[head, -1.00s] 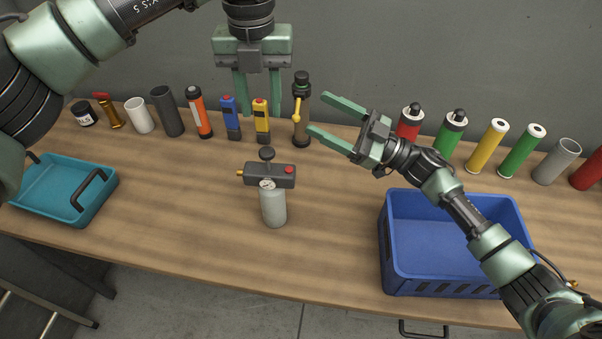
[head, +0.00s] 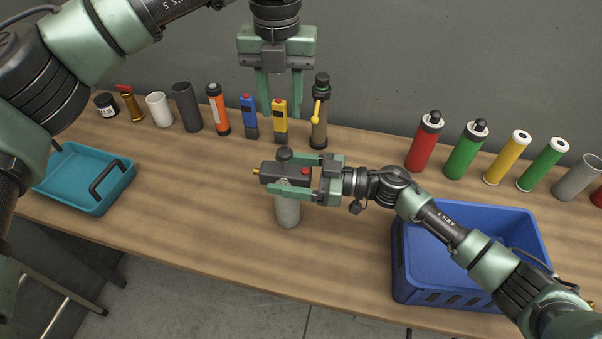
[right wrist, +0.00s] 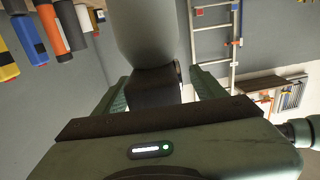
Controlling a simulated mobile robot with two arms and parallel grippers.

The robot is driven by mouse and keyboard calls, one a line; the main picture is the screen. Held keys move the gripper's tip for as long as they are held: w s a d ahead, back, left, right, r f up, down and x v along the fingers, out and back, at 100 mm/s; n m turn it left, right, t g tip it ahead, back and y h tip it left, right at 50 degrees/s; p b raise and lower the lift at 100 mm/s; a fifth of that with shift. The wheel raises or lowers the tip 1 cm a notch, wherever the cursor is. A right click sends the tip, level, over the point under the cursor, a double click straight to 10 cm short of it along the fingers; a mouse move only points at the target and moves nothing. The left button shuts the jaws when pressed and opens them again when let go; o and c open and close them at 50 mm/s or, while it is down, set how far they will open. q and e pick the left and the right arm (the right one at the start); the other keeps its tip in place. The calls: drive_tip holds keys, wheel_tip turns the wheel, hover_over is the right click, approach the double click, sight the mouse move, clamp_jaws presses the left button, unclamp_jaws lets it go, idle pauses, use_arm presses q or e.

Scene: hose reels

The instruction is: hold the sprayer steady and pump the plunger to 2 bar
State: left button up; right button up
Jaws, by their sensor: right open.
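The sprayer stands upright on the table, with a pale grey bottle (head: 287,210), a dark head (head: 283,173), a red button and a dark plunger knob (head: 285,153) on top. My right gripper (head: 288,177) is open around the dark head, one finger in front and one behind; contact is unclear. In the right wrist view the pale bottle (right wrist: 147,30) and dark head (right wrist: 155,88) show between the fingers. My left gripper (head: 282,112) is open and empty, pointing down above the back of the table, behind the sprayer. The pressure gauge is hidden by the front finger.
A blue crate (head: 425,297) stands at right under my right arm, and a teal tray (head: 75,202) at left. Along the back stand several tubes, a dark bottle with a yellow lever (head: 319,120), and a red cylinder (head: 422,150). The table front-left of the sprayer is clear.

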drive_tip(key=shift+w+a, duration=0.1)
drive_tip(key=shift+a, duration=0.25)
clamp_jaws()
use_arm(q)
clamp_jaws()
idle(1.2)
drive_tip(key=shift+f, duration=0.1)
idle(0.5)
